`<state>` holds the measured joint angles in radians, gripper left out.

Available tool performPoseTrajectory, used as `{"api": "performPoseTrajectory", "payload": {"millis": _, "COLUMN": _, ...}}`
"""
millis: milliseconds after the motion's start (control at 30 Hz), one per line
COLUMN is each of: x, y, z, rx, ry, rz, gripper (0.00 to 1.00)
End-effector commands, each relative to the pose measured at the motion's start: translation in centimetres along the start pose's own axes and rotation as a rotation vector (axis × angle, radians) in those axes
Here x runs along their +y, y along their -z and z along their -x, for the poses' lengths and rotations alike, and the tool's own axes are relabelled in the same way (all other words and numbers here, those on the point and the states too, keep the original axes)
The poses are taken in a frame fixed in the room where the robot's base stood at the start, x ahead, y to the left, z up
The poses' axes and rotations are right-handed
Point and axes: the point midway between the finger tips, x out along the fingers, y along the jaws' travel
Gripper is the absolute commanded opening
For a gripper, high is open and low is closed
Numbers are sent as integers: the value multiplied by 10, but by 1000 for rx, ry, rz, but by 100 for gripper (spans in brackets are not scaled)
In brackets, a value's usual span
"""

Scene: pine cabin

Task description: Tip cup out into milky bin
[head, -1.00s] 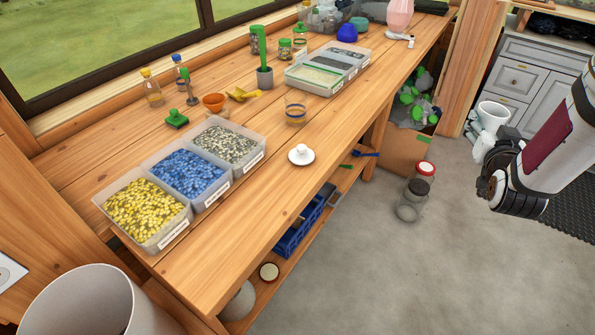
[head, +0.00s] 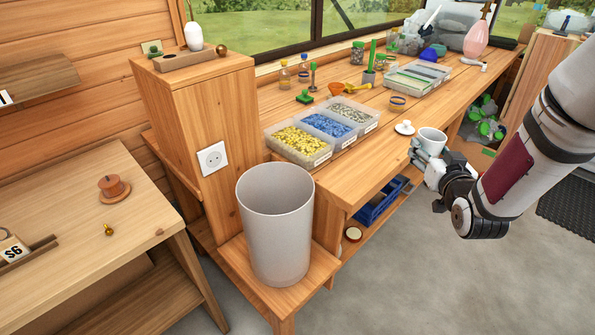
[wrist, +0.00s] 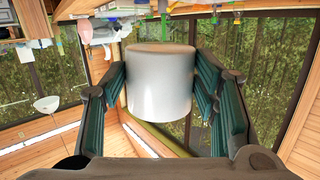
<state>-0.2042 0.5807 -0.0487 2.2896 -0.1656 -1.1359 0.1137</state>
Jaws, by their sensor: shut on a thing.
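The white cup (head: 432,139) is in my gripper (head: 424,152), which is shut on it. In the head view it looks about upright, held in front of the long workbench's edge. In the wrist view the cup (wrist: 160,84) sits between both fingers; what is inside it is hidden. The milky bin (head: 276,222) is a tall, pale, open-topped bin on a low wooden shelf, left of the gripper and well apart from it. Its bottom inside is hidden.
On the workbench (head: 350,165) stand trays of yellow (head: 297,141), blue and grey pieces by the bin. A small white lidded thing (head: 404,127) is close to the cup. A wooden cabinet (head: 205,110) rises behind the bin. Open floor (head: 430,270) lies right of the bin.

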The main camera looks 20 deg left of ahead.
Motion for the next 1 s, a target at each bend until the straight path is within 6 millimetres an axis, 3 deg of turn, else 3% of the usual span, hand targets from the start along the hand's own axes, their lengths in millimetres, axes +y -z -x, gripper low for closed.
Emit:
{"api": "performPoseTrajectory", "payload": {"millis": 33, "x": -27, "y": -5, "z": -7, "rx": -5, "ry": 63, "rz": 2, "gripper": 24}}
{"api": "performPoseTrajectory", "payload": {"millis": 267, "x": -150, "y": -22, "z": -15, "rx": -29, "ry": 350, "rz": 12, "gripper": 24}}
{"api": "performPoseTrajectory", "payload": {"millis": 400, "x": -225, "y": -33, "z": -6, "rx": -43, "ry": 525, "rz": 19, "gripper": 24}}
{"api": "performPoseTrajectory", "payload": {"millis": 600, "x": -312, "y": -45, "z": 18, "rx": -56, "ry": 738, "rz": 31, "gripper": 24}}
{"api": "performPoseTrajectory", "payload": {"millis": 800, "x": -357, "y": -50, "z": 38, "rx": -62, "ry": 854, "rz": 40, "gripper": 24}}
{"api": "performPoseTrajectory", "payload": {"millis": 1000, "x": -366, "y": -65, "z": 40, "rx": -84, "ry": 884, "rz": 0, "gripper": 24}}
